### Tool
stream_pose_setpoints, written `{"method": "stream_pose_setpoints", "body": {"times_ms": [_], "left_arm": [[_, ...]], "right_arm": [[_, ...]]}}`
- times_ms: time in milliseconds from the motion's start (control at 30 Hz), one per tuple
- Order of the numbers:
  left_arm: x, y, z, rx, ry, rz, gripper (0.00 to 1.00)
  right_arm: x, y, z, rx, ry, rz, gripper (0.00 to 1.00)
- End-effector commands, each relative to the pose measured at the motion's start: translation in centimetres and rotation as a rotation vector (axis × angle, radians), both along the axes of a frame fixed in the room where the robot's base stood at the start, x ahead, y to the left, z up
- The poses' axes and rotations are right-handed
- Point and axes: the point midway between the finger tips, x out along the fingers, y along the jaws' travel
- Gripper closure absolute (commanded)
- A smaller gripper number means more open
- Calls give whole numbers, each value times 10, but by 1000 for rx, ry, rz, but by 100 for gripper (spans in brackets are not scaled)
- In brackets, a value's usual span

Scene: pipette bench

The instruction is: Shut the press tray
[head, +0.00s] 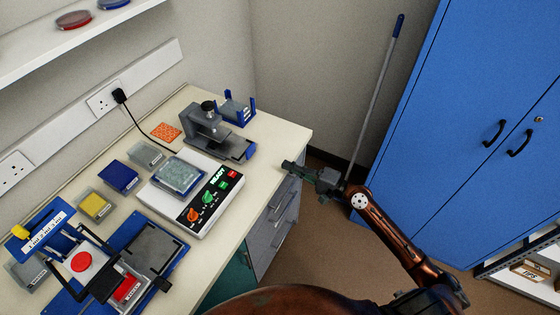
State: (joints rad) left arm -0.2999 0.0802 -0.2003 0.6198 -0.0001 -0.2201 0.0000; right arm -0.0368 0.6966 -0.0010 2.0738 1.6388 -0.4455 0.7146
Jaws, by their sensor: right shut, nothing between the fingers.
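A grey press (205,128) with a black knob on top stands at the back right of the bench. Its tray (238,149), dark with a blue edge, sticks out at the right toward the bench's front edge. My right gripper (287,165) is shut and empty. It points left, just beyond the bench's front edge, to the right of the tray and apart from it. My left gripper is not in view.
A white control unit (157,196) with coloured knobs holds a clear plate. Blue racks and trays (165,247) fill the lower left. A blue bracket (251,106) stands behind the press.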

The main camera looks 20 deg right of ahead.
Motion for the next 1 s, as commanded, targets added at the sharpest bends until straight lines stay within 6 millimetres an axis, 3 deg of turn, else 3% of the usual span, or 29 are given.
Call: {"method": "stream_pose_setpoints", "body": {"times_ms": [500, 700, 1000], "left_arm": [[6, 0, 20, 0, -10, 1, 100], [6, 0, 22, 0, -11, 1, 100], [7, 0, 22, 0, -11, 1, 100]], "right_arm": [[80, 61, 2, -1, -3, -2, 100], [96, 73, 1, -3, -2, -3, 100], [99, 77, 0, -3, -1, -3, 100]]}}
